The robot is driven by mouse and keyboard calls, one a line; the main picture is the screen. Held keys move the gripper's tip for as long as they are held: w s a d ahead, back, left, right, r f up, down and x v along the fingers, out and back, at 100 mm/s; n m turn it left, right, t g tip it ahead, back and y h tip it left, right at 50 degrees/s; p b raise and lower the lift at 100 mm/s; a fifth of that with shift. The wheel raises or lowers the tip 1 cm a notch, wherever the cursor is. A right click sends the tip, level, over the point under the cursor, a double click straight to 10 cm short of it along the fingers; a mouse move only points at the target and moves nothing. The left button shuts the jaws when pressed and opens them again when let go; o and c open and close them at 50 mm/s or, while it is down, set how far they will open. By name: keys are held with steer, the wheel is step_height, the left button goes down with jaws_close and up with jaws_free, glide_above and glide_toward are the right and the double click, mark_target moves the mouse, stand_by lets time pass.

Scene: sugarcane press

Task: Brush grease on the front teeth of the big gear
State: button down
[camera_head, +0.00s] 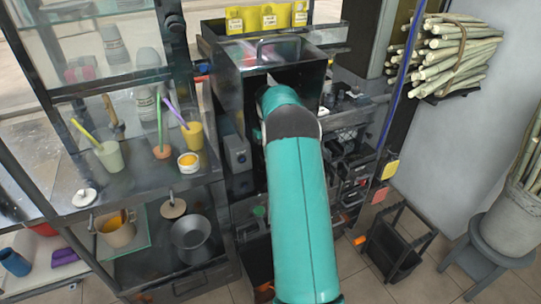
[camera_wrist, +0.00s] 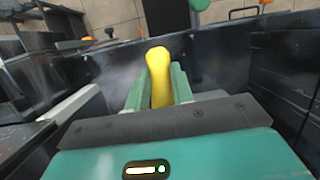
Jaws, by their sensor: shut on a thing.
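In the wrist view my gripper (camera_wrist: 160,88) is shut, its two green fingers on either side of a yellow, rounded object (camera_wrist: 158,60). This looks like a handle, perhaps the brush's; no bristles show. The fingers are over a dark, walled space of the machine. In the head view my teal arm reaches into the dark press (camera_head: 282,62) and hides the gripper and what it holds. I cannot make out the big gear or its teeth in either view. A small white cup with orange-yellow content (camera_head: 188,161) stands on the left shelf; I cannot tell whether it holds grease.
A glass-fronted shelf (camera_head: 140,180) with cups and straws stands close on the left. Cane stalks (camera_head: 448,58) lie on a rack at the upper right. A black frame stand (camera_head: 395,245) and a bucket on a stool (camera_head: 508,222) stand at the lower right.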

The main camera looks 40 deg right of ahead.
steer(key=d, duration=0.1)
steer(key=s+d, duration=0.1)
steer(key=d, duration=0.3)
steer(key=shift+s+r, duration=0.25)
steer(key=shift+s, duration=0.05)
steer(key=shift+w+a+f, duration=0.1)
steer(key=shift+w+a, duration=0.15)
steer(key=shift+a, duration=0.75)
steer(key=shift+w+a+f, duration=0.1)
steer(key=shift+w+a, duration=0.2)
steer(key=shift+a, duration=0.7)
steer(key=shift+w+a+f, duration=0.1)
steer(key=shift+w+a, duration=0.15)
steer(key=shift+a, duration=0.75)
steer(key=shift+s+a, duration=0.3)
steer(key=shift+s, duration=0.65)
steer(key=shift+s+a, duration=0.25)
steer(key=shift+s, duration=0.65)
steer(key=shift+s+a, duration=0.3)
steer(key=shift+s, duration=0.65)
